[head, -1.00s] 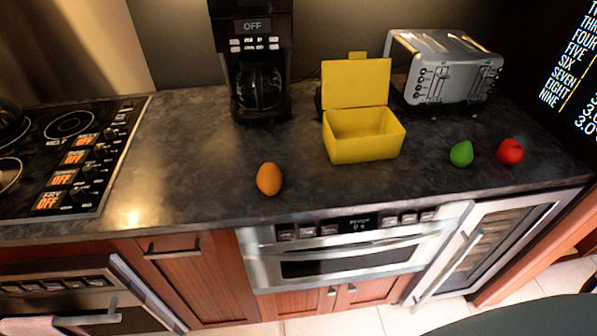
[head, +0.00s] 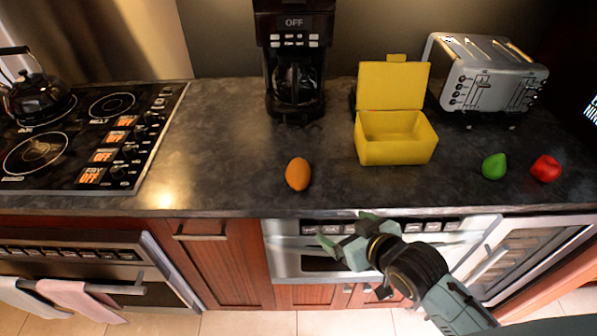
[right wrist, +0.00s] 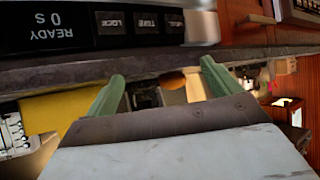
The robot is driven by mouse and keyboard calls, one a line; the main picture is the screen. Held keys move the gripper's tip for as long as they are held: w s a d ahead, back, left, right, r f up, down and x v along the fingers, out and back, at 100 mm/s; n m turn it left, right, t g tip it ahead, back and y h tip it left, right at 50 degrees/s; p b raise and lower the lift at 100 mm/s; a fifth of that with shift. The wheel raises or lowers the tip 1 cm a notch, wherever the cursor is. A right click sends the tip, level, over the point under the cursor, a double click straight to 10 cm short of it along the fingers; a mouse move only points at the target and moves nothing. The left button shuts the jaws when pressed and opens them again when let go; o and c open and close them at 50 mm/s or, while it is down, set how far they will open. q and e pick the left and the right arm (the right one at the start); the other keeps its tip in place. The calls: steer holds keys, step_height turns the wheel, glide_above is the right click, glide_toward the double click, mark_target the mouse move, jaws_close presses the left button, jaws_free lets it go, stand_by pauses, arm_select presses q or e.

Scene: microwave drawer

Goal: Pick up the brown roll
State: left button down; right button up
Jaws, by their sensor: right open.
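The brown roll (head: 298,174) is an orange-brown oval lying on the dark countertop near its front edge, left of the yellow box. My right gripper (head: 345,228) is open and empty. In the head view it appears in front of the counter's front edge, below and to the right of the roll, apart from it. In the right wrist view, which looks upside down, the roll (right wrist: 172,80) shows small between the two green fingers (right wrist: 162,72), beyond the counter edge and partly hidden by it. My left gripper is not in view.
An open yellow box (head: 397,150), a green pear-like fruit (head: 494,167) and a red apple (head: 546,168) stand to the right. A coffee maker (head: 295,60) and toaster (head: 490,80) stand behind. The counter edge and built-in microwave drawer (head: 285,262) are close to the gripper. Counter left of the roll is clear.

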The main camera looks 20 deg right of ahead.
mark_target(306, 180)
steer(key=w+r+t+y, duration=0.2)
steer(key=w+r+t, duration=0.1)
steer(key=w+r, duration=0.2)
steer(key=shift+n, duration=0.4)
steer(key=x, duration=0.8)
steer(key=f+b+x, duration=0.1)
steer(key=x, duration=0.3)
steer(key=shift+a+f, duration=0.15)
steer(key=shift+a, duration=0.35)
steer(key=c, duration=1.1)
